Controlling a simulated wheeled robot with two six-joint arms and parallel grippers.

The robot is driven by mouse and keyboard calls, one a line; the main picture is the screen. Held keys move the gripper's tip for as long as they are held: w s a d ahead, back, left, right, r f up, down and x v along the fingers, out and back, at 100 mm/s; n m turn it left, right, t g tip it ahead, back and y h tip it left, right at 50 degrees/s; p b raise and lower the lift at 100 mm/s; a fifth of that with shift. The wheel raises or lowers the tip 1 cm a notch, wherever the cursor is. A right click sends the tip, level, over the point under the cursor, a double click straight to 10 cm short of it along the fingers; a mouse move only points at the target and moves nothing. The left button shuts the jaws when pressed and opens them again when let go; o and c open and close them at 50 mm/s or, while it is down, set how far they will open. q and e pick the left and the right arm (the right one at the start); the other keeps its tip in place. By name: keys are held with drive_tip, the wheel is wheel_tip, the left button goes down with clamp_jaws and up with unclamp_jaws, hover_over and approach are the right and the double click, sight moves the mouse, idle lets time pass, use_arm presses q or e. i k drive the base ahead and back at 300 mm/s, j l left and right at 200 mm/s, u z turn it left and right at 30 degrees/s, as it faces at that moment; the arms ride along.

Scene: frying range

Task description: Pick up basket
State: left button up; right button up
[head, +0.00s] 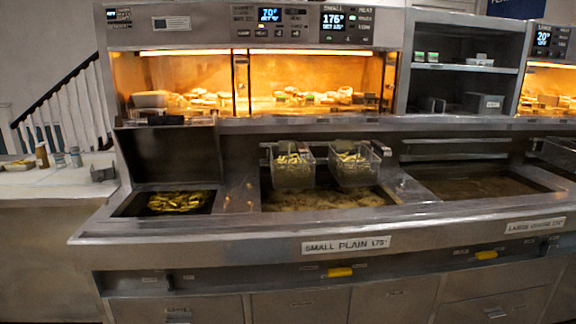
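Two wire frying baskets hang side by side above the middle fryer vat (325,200). The left basket (293,175) and the right basket (355,170) both hold pale yellow chips and sit against the back rail of the range. The vat below them is full of bubbling or crusted oil. Neither of my grippers shows in the head view.
A left well (178,203) holds yellow food under a raised dark lid (170,153). A right vat (475,186) holds brown oil, with part of another basket (557,150) at the far right edge. A lit warming cabinet (250,85) stands behind. The steel front ledge (250,235) is clear.

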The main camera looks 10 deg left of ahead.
sight(294, 161)
drive_tip(key=i+l+u, duration=0.3)
drive_tip(key=i+l, duration=0.3)
drive_tip(key=i+l+u, duration=0.3)
drive_tip(key=i+l, duration=0.4)
drive_tip(key=l, duration=0.05)
